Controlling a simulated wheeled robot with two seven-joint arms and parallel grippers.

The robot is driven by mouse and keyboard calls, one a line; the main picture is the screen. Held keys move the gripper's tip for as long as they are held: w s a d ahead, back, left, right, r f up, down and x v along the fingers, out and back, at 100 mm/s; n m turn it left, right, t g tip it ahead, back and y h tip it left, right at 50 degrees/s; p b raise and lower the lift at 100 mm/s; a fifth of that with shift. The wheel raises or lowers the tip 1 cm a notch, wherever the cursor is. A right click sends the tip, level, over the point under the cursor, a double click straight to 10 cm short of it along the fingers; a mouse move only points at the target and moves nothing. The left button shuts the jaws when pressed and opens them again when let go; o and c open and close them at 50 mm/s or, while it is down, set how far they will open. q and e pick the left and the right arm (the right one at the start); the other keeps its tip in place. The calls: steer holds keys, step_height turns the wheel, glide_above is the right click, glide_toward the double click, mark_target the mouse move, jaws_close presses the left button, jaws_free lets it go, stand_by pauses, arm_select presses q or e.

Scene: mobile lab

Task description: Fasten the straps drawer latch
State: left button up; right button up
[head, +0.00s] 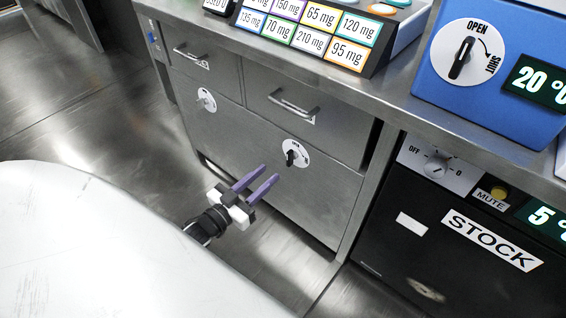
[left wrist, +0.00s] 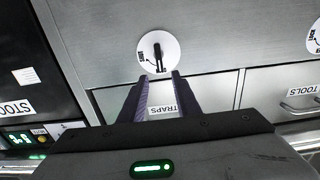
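The straps drawer latch (head: 295,153) is a white round dial with a black knob, on the grey cabinet panel below the right drawer. In the left wrist view the dial (left wrist: 170,48) appears upside down, its black knob just beyond my fingertips. The straps drawer (head: 335,127) has a bar handle and looks shut; its STRAPS label (left wrist: 163,110) shows between my fingers in the wrist view. My left gripper (head: 269,172) is open, its purple fingers apart and pointing at the dial. It looks empty and slightly short of the knob. My right gripper is not in view.
A tools drawer (head: 220,72) and a second dial (head: 206,99) are to the left. A black STOCK unit (head: 425,255) with its own knob stands right. The counter (head: 335,75) above holds a dose-label rack (head: 305,30) and a blue device (head: 490,85).

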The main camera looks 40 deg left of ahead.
mark_target(287, 157)
arm_select(q)
steer(key=w, duration=0.2)
steer(key=w+b, duration=0.1)
steer(key=w, duration=0.2)
steer(key=w+b, duration=0.1)
steer(key=w, duration=0.2)
steer(key=shift+w+d, duration=0.15)
steer(key=shift+d, duration=0.2)
jaws_close()
